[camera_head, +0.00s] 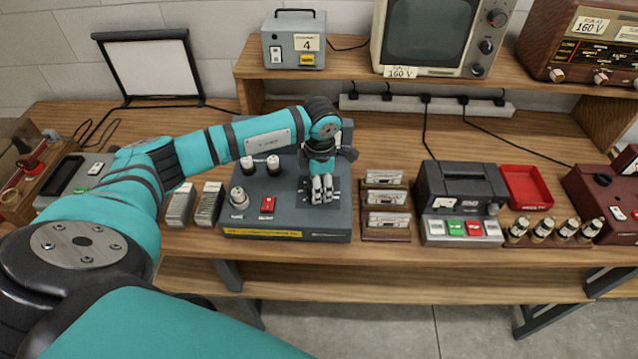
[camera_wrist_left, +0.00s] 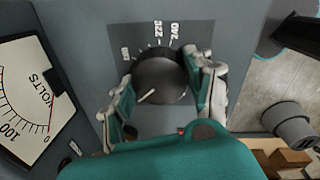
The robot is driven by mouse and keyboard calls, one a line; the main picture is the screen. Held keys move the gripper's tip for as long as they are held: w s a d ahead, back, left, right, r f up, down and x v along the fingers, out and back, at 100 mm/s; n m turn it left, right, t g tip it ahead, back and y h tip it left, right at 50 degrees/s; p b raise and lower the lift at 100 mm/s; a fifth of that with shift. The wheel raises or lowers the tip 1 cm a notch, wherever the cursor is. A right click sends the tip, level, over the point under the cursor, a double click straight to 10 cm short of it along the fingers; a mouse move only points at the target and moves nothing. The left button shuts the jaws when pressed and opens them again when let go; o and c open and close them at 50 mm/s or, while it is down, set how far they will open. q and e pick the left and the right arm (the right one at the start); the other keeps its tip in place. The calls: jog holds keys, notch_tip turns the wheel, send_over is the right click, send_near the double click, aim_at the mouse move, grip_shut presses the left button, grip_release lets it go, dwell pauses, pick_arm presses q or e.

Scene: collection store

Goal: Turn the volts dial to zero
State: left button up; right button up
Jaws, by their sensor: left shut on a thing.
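The volts dial (camera_wrist_left: 163,82) is a round dark knob with a white pointer line, on the grey power unit (camera_head: 284,220). In the left wrist view the pointer aims toward the lower left, away from the printed numbers along the dial's upper edge. My left gripper (camera_head: 322,190) is over the right part of the unit and hides the dial in the head view. Its fingers (camera_wrist_left: 160,73) are shut on the dial from both sides. A VOLTS meter (camera_wrist_left: 32,100) at the left has its red needle near 0. My right gripper is not in view.
The unit also carries a red switch (camera_head: 267,204) and several pale knobs, one at its left (camera_head: 239,198). A card rack (camera_head: 386,222) stands close to its right, beside a dark machine (camera_head: 462,188) with coloured buttons. A shelf (camera_head: 350,73) runs behind.

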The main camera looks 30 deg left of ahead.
pick_arm(q)
jog(key=n+b, duration=0.2)
jog(key=n, duration=0.1)
jog(key=shift+w+f+n, duration=0.1)
jog(key=shift+n, duration=0.3)
jog(key=n+b, duration=0.2)
jog(key=n, duration=0.2)
jog(key=shift+n+g, duration=0.3)
jog(key=n+b, duration=0.1)
jog(key=n, duration=0.3)
jog(key=shift+n+b, duration=0.3)
jog(key=shift+b, duration=0.05)
jog(key=n, duration=0.4)
jog(key=shift+a+b, duration=0.1)
jog(key=shift+b, duration=0.2)
jog(key=shift+w+r+n+g, duration=0.1)
jog(key=shift+r+n+g, duration=0.1)
jog(key=shift+n+g, duration=0.1)
jog(key=o, duration=1.2)
